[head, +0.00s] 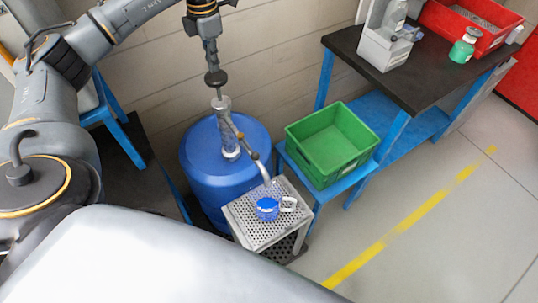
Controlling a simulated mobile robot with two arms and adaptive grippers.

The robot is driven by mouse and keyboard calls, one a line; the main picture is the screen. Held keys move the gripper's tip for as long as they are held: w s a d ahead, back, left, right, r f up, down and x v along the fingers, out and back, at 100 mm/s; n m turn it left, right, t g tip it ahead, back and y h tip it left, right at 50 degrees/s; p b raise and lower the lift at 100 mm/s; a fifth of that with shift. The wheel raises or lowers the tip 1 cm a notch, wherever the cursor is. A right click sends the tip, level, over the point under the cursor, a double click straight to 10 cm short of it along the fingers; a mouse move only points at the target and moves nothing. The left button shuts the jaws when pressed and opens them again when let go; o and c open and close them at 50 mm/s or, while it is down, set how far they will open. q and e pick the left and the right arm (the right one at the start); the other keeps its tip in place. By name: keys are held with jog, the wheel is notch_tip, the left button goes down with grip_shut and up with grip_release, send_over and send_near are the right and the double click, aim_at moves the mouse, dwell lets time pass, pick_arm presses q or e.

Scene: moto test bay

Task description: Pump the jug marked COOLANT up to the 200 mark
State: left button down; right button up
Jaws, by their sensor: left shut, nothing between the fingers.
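A small jug (267,210) with a blue body and a pale handle stands on a perforated metal stand (246,225). Its marking and level marks are too small to read. A hand pump (228,135) with a clear barrel rises from the top of a blue drum (190,160). Its spout slopes down to the right and ends just above the jug. A dark round knob (216,78) tops the pump rod. My left gripper (212,65) is shut and empty, pointing down directly over the knob; I cannot tell whether they touch. My right gripper is not in view.
A green crate (350,157) stands on a blue bench right of the drum. A dark-topped table (420,85) holds a grey dispenser, a green bottle (462,48) and a red bin (505,40). The wall is close behind the drum. Floor at right is clear.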

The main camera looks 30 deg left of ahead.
aim_at(215, 76)
pick_arm(q)
jog(key=shift+f, duration=0.1)
jog(key=shift+f+b, duration=2)
jog(key=shift+f, duration=1.25)
jog(key=shift+f+b, duration=0.35)
jog(key=shift+f, duration=0.25)
jog(key=shift+r, duration=0.1)
jog(key=shift+r+p, duration=3)
jog(key=shift+r, duration=0.85)
notch_tip(215, 76, up, 6)
jog(key=p, duration=0.4)
jog(key=shift+p, duration=0.35)
